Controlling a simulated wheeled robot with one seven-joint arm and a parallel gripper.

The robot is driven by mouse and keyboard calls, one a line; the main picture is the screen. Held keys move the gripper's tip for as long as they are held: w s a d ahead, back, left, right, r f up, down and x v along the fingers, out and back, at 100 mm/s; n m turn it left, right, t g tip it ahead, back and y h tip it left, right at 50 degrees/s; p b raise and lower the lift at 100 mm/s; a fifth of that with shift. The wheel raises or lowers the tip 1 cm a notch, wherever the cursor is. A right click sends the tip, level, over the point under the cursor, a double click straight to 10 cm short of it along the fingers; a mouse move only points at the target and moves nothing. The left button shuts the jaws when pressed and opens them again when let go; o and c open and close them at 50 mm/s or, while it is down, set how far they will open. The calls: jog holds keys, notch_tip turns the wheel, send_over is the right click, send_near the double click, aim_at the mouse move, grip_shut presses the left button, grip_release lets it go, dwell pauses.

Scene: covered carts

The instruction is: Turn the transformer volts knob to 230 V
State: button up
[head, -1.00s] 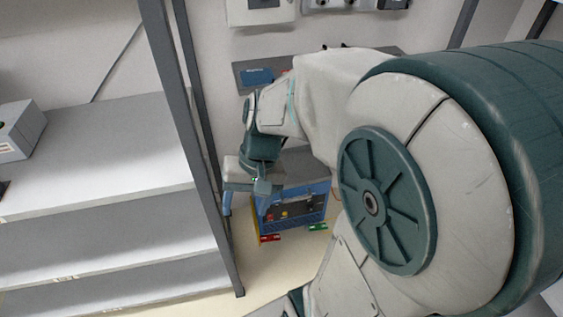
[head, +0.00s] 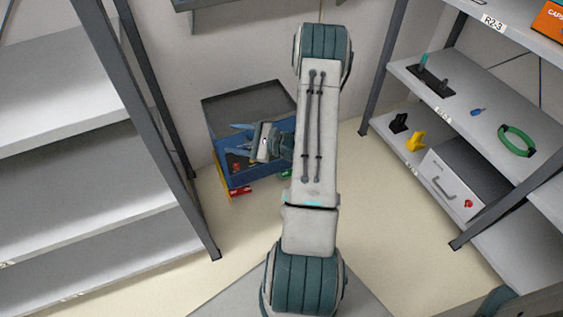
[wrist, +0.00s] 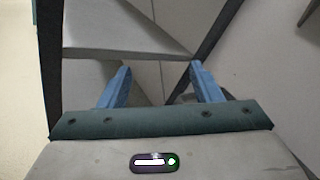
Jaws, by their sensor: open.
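A blue boxy unit with a dark top (head: 250,103) stands on the floor against the back wall in the head view. It may be the transformer, but I cannot tell for certain. Its front panel shows small red and orange parts, partly covered by my gripper. No volts knob or 230 V mark can be made out. My gripper (head: 240,138) is in front of and above the unit's front face, open and empty, pointing left. In the wrist view its two blue fingers (wrist: 159,85) are apart with nothing between them, facing a grey shelf.
A grey shelf rack (head: 100,180) stands close on the left, its post (head: 180,150) near my gripper. Red and green pieces lie by the unit.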

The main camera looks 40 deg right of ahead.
jog(key=s+d+f+m+t+h+b, duration=0.15)
jog(key=s+d+f+m+h, duration=0.3)
jog(key=f, duration=0.45)
jog(key=s+d+f+m+t+h+b, duration=0.1)
jog(key=d+f+m+h+b, duration=0.25)
jog(key=d+f+h, duration=0.45)
jog(key=s+d+f+m+t+h+b, duration=0.25)
jog(key=d+f+m, duration=0.25)
jog(key=f, duration=0.6)
jog(key=w+d+g+b, duration=0.1)
jog(key=w+d+b, duration=0.2)
jog(key=w, duration=1)
jog(key=shift+w+d+r+b, duration=0.15)
jog(key=shift+d+r+b, duration=0.05)
jog(key=shift+b, duration=0.2)
jog(key=c, duration=1)
